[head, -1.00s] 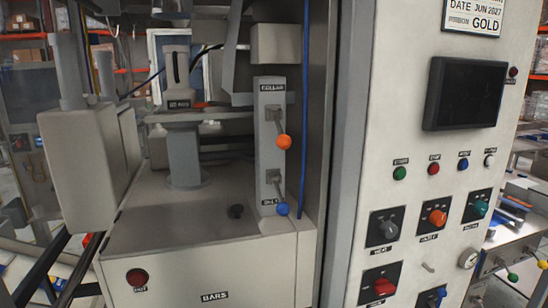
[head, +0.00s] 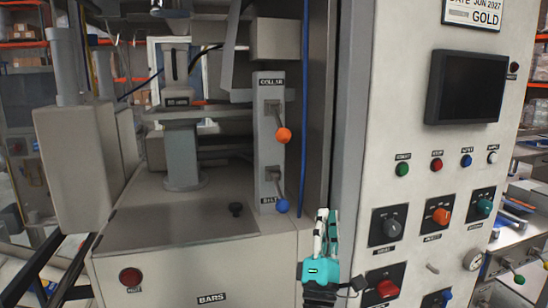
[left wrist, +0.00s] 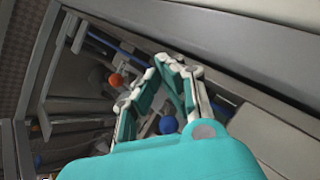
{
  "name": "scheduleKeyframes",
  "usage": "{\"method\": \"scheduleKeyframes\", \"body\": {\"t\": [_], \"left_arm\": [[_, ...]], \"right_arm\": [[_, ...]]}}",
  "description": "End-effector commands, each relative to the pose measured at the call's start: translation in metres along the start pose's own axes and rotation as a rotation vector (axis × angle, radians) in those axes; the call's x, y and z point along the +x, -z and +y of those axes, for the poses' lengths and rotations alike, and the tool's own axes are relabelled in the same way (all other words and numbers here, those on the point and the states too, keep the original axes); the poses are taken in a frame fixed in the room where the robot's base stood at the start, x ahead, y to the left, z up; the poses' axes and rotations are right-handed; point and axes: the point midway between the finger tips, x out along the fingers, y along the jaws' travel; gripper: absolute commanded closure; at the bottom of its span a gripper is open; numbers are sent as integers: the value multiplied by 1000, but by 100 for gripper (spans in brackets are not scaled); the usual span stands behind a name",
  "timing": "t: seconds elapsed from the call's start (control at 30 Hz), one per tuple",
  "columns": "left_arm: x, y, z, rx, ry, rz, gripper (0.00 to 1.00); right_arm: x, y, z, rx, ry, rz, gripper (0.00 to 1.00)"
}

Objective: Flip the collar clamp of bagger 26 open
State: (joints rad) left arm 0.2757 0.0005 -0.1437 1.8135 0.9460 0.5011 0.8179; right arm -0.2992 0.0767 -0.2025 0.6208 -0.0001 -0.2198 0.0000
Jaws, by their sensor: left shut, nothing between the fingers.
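The collar clamp (head: 280,118) is a short lever with an orange ball knob, on a grey upright panel under a label reading COLLAR. Its lever hangs downward. Its orange ball also shows in the left wrist view (left wrist: 115,80). My left gripper (head: 327,212), teal and white, is shut and empty in front of the cabinet, below and to the right of the orange ball and apart from it. In the left wrist view its fingers (left wrist: 177,62) come together at the tips. My right gripper is in neither view.
A second lever with a blue ball (head: 282,206) sits below the collar clamp; the blue ball shows behind my fingers in the left wrist view (left wrist: 169,126). A blue vertical hose (head: 305,110) runs just right of the levers. The control cabinet (head: 400,120), with knobs and buttons, stands to the right.

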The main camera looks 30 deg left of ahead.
Motion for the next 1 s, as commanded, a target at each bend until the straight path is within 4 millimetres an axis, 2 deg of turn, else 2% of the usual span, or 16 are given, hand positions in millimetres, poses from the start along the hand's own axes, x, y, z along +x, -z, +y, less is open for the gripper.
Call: {"method": "scheduleKeyframes", "body": {"t": [0.03, 0.1, 0.23, 0.7, 0.87, 1.0], "left_arm": [[16, 9, 23, -115, -93, 76, 100], [28, 23, 47, -254, -197, 168, 100], [37, 40, 70, -407, -310, 268, 100], [42, 47, 77, -449, -343, 298, 100], [61, 53, 84, -447, -344, 298, 100], [86, 62, 92, -445, -343, 297, 100]], "right_arm": [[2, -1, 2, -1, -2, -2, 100], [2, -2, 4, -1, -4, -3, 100], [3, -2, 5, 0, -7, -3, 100], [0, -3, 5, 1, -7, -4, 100], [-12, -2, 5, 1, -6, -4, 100], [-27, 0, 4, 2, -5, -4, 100]]}}
